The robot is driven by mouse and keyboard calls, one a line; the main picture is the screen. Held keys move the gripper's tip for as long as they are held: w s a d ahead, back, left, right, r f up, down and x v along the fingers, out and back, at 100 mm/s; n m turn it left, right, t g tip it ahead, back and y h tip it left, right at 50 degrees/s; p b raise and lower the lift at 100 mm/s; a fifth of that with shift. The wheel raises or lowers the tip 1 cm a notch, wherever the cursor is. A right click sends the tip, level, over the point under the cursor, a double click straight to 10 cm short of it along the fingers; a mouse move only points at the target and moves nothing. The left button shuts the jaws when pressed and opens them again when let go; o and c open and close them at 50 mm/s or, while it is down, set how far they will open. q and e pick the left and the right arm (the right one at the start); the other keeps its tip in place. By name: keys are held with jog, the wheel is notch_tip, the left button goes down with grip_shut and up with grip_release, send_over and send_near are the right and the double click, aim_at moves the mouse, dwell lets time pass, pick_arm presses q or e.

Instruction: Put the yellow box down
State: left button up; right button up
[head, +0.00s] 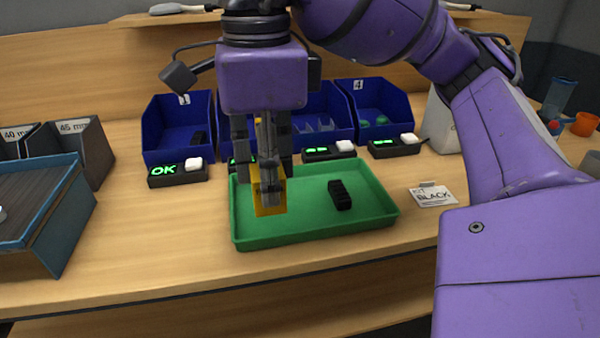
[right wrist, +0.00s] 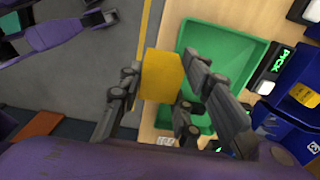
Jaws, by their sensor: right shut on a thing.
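The yellow box (head: 265,208) is held between the fingers of my right gripper (head: 267,190), over the left part of the green tray (head: 310,232) in the head view. In the right wrist view, the yellow box (right wrist: 161,76) sits between the two fingers of the right gripper (right wrist: 158,88), with the green tray (right wrist: 225,50) behind it. I cannot tell how much gap there is between the box and the tray floor. A small black part (head: 340,195) lies in the tray, right of the box. My left gripper does not show in the head view.
Several blue bins (head: 178,152) stand behind the tray, with small displays (head: 177,174) and white buttons before them. A card reading KIT BLACK (head: 433,196) lies right of the tray. A blue-rimmed grey container (head: 50,235) stands at the left. The wooden bench between is clear.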

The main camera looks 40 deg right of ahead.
jog(key=w+d+f, duration=0.3)
jog(key=f, duration=0.1)
jog(key=w+d+f+b, duration=0.1)
jog(key=w+d+f, duration=0.2)
jog(key=f, duration=0.1)
jog(key=w+d+f, duration=0.2)
jog(key=w+f, duration=0.2)
jog(key=shift+d+f, duration=0.1)
jog(key=shift+d, duration=0.3)
jog(key=shift+f, duration=0.25)
jog(key=shift+f+b, duration=0.1)
jog(key=shift+b, duration=0.2)
jog(key=o, duration=1)
jog(key=shift+o, duration=0.2)
